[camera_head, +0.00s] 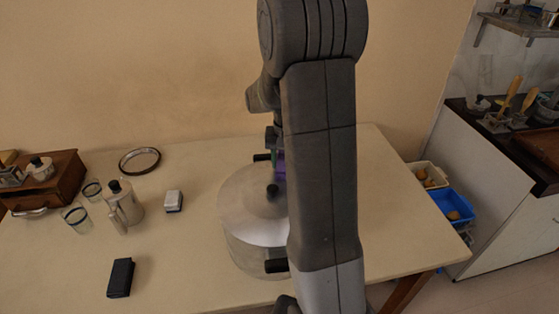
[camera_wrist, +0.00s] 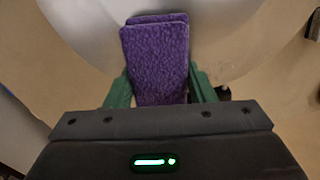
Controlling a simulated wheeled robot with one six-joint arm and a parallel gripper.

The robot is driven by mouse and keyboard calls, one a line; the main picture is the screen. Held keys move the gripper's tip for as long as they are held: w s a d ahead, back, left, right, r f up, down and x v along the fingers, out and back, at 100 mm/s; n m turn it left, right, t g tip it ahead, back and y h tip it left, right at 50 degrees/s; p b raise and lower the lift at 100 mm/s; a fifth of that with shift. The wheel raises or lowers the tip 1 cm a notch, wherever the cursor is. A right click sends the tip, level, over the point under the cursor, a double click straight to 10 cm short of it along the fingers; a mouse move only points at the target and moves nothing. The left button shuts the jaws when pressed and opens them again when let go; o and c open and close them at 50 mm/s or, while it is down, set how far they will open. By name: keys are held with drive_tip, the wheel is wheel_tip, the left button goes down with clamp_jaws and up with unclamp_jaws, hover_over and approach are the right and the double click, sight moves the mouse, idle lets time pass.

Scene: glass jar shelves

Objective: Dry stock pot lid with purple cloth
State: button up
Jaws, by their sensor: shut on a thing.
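The stock pot lid (camera_head: 243,203) is a silvery dome with a black knob, sitting on the large metal stock pot (camera_head: 243,256) near the middle of the table. My gripper (camera_wrist: 160,88) is shut on the folded purple cloth (camera_wrist: 155,55), its green fingers on either side. In the wrist view the cloth lies over the pale lid surface (camera_wrist: 84,30); I cannot tell whether it touches. In the head view only a bit of purple (camera_head: 281,172) shows at the lid's far right, and my arm hides the lid's right part.
On the table (camera_head: 190,250) stand a metal coffee pot (camera_head: 122,203), glasses (camera_head: 76,218), a ring-shaped lid (camera_head: 140,161), a small white-and-dark block (camera_head: 173,201) and a dark folded item (camera_head: 121,278). A wooden box (camera_head: 62,178) is at left. Crates (camera_head: 452,207) stand beyond the right edge.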

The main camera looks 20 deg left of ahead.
sight(252, 173)
idle(0.3)
drive_tip(key=shift+s+a, duration=0.4)
drive_tip(key=shift+a, duration=0.3)
drive_tip(key=shift+s+a, duration=0.4)
drive_tip(key=shift+a, duration=0.35)
drive_tip(key=shift+s+a, duration=0.4)
drive_tip(key=shift+a, duration=0.3)
drive_tip(key=shift+a, duration=0.1)
drive_tip(key=shift+s+a, duration=0.4)
drive_tip(key=shift+a, duration=0.3)
drive_tip(key=shift+s+a, duration=0.4)
drive_tip(key=shift+a, duration=0.3)
drive_tip(key=shift+s+a, duration=0.4)
drive_tip(key=shift+a, duration=0.3)
drive_tip(key=shift+r+p, duration=0.1)
drive_tip(key=shift+p, duration=0.25)
wheel_tip(252, 173, up, 7)
drive_tip(key=p, duration=0.5)
drive_tip(key=shift+s+d, duration=0.1)
